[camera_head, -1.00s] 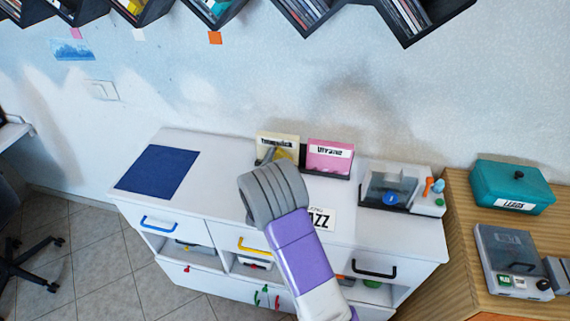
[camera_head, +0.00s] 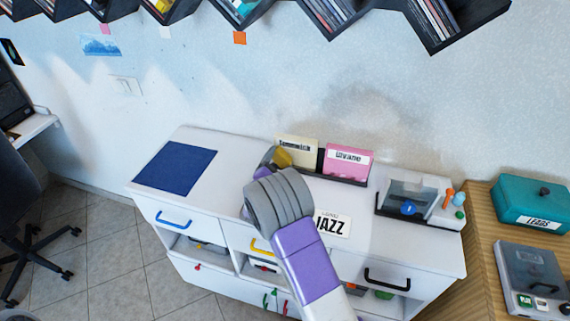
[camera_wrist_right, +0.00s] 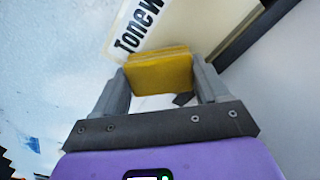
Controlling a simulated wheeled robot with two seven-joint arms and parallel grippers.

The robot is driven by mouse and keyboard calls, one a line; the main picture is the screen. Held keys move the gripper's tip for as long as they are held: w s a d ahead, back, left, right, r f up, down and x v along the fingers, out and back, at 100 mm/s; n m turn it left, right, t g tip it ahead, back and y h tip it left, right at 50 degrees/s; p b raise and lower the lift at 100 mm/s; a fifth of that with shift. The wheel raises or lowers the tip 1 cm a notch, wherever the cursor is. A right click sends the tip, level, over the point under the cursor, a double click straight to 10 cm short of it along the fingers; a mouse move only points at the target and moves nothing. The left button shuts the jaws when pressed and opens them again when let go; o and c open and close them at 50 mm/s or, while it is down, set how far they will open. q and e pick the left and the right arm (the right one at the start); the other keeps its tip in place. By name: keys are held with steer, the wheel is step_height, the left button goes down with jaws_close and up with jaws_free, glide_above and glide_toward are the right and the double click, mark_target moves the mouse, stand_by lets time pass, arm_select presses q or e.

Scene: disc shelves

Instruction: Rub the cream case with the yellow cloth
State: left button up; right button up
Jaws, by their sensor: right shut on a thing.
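The cream case (camera_head: 299,150) stands upright in a dark holder on the white cabinet, left of a pink case (camera_head: 347,161). It also shows close up in the right wrist view (camera_wrist_right: 190,28), with its black lettering partly in frame. My right gripper (camera_wrist_right: 160,82) is shut on the yellow cloth (camera_wrist_right: 160,72), which is held right in front of the cream case's face near its lower part. I cannot tell whether cloth and case touch. In the head view the yellow cloth (camera_head: 283,158) shows at the case's lower left, partly hidden by my right gripper (camera_head: 276,158). My left gripper is out of view.
A blue mat (camera_head: 176,166) lies on the cabinet's left end. A JAZZ card (camera_head: 332,225) lies near the front. A clear-lidded device (camera_head: 412,195) stands to the right. A teal box (camera_head: 538,203) sits on the wooden table. Disc shelves (camera_head: 335,12) hang above.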

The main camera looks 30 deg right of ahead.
steer(key=shift+w+a, duration=0.15)
steer(key=shift+v, duration=3.05)
steer(key=shift+v, duration=1.5)
steer(key=shift+w, duration=0.15)
steer(key=shift+b+x, duration=0.95)
steer(key=shift+x, duration=2.55)
